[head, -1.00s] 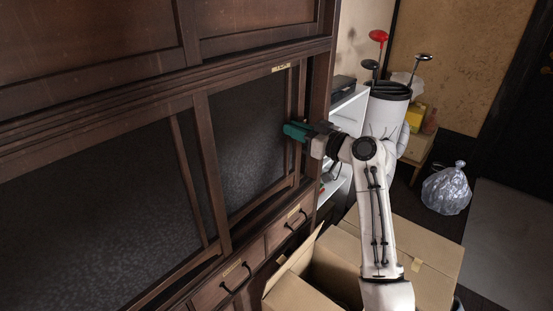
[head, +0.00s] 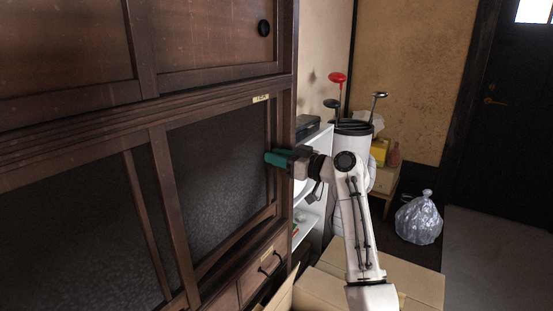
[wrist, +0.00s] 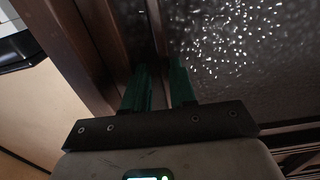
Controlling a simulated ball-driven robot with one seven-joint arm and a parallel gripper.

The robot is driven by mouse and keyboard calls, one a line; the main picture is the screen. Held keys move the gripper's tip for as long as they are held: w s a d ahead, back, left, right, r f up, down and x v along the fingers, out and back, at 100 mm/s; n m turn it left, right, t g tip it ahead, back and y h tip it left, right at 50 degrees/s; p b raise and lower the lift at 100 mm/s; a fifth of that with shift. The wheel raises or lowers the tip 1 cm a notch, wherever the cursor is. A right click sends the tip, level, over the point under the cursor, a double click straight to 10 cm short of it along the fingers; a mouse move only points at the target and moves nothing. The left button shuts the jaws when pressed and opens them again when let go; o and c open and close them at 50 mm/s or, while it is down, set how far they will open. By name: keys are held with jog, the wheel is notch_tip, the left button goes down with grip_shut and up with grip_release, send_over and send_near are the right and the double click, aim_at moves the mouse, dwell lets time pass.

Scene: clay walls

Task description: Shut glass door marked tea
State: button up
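A dark wooden cabinet holds dark textured glass door panels. The right glass panel (head: 215,175) has a small yellowish label (head: 261,98) on the rail above it, too small to read. A left glass panel (head: 75,235) sits beyond a wooden upright. My gripper (head: 270,158), with green fingers, is at the right edge of the right panel, by its upright. In the wrist view the two fingers of my gripper (wrist: 160,80) stand apart with a narrow gap, pointing at a dark wooden upright (wrist: 150,35) beside the speckled glass (wrist: 225,45). Whether they touch it is unclear.
Drawers (head: 265,268) with dark handles lie below the glass. An open cardboard box (head: 415,285) stands on the floor beneath my arm. A white shelf (head: 310,210), a golf bag (head: 352,130) and a clear plastic bag (head: 419,218) stand right of the cabinet.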

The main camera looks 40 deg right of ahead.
jog(key=shift+o, duration=1.3)
jog(key=shift+d, duration=0.1)
jog(key=v, duration=1)
jog(key=shift+s, duration=0.45)
